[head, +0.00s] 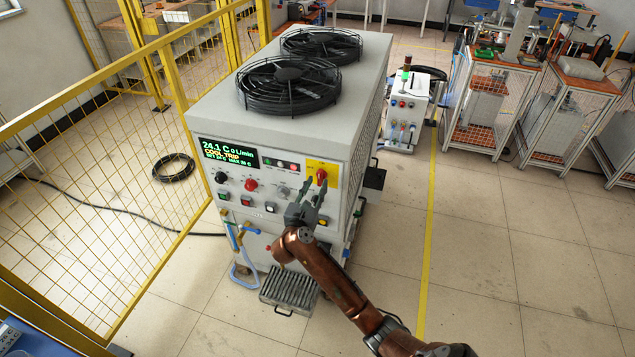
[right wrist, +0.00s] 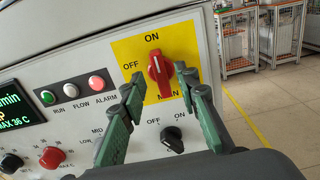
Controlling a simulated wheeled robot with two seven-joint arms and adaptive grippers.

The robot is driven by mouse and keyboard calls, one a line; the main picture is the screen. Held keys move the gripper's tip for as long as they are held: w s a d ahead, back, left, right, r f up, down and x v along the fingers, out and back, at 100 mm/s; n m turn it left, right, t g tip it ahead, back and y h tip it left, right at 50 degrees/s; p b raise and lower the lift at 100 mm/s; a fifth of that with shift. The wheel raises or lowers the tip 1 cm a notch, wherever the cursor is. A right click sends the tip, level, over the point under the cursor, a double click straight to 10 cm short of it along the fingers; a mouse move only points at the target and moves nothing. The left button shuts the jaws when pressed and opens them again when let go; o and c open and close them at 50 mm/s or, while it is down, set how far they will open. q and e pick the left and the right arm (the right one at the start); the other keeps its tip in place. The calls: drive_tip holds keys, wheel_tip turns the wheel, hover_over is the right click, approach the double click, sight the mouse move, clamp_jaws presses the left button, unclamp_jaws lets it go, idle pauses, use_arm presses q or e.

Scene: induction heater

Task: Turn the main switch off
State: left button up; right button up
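The main switch is a red rotary knob (head: 321,174) on a yellow plate (right wrist: 186,43) at the upper right of the heater's front panel. In the right wrist view the knob (right wrist: 159,76) stands nearly upright, its top toward the ON label; OFF is at its left and MAIN below. My right gripper (head: 314,186) is open and empty in front of the panel. In the right wrist view the fingers of the gripper (right wrist: 157,75) appear on either side of the knob; I cannot tell whether they touch it. My left gripper is not in view.
A black selector knob (right wrist: 172,136) sits below the main switch. The display (head: 228,152) reads COOL TRIP. Red, green and white lamps (right wrist: 72,90) are left of the plate.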

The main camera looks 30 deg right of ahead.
drive_tip(key=shift+x, duration=1.05)
clamp_jaws()
